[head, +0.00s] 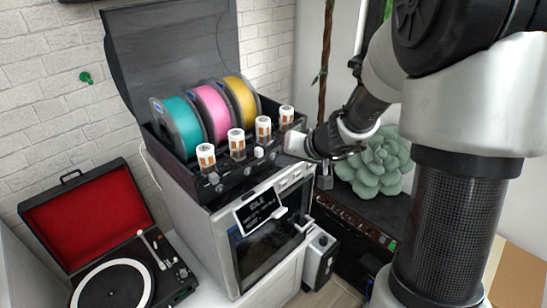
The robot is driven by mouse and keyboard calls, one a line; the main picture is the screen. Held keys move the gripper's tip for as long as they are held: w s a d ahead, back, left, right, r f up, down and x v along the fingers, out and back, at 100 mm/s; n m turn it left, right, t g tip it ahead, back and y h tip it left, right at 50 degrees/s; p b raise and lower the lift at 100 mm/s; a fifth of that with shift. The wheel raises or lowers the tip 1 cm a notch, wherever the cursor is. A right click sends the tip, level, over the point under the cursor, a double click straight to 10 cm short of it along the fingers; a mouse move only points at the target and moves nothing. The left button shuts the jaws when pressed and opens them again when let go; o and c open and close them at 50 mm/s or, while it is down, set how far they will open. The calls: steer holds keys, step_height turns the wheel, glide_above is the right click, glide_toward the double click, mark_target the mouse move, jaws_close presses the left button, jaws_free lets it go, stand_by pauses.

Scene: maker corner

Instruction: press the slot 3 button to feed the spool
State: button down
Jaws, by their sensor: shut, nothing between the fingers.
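A spool feeder box (237,175) with a raised dark lid sits on top of a grey printer. A teal spool (177,125), a pink spool (212,108) and a yellow spool (242,100) stand in a row in it. Several white-and-orange cylinders stand along its front edge, with small knobs or buttons below them. I cannot read slot numbers, so I cannot tell which one is the slot 3 button. The tilted screen (262,210) reads "IDLE". My gripper (291,147) is shut and empty at the box's front right; its fingertips are small and partly hidden, and contact cannot be told.
A red-lined record player (100,225) stands open at the lower left. A green succulent (376,162) sits behind my arm on the right. A white brick wall is behind.

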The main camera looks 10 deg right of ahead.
stand_by(0.3)
steer(key=shift+w+a+b, duration=0.25)
steer(key=shift+w+b, duration=0.1)
steer(key=shift+w, duration=0.05)
steer(key=shift+w+a, duration=0.1)
stand_by(0.4)
steer(key=shift+b, duration=0.3)
steer(key=shift+s+d+b, duration=0.35)
steer(key=shift+s, duration=0.1)
steer(key=shift+s, duration=0.1)
steer(key=s+d+b, duration=0.1)
steer(key=s, duration=0.1)
steer(key=s+d+b, duration=0.1)
steer(key=s+d, duration=0.1)
steer(key=shift+s+d, duration=0.3)
steer(key=shift+s, duration=0.1)
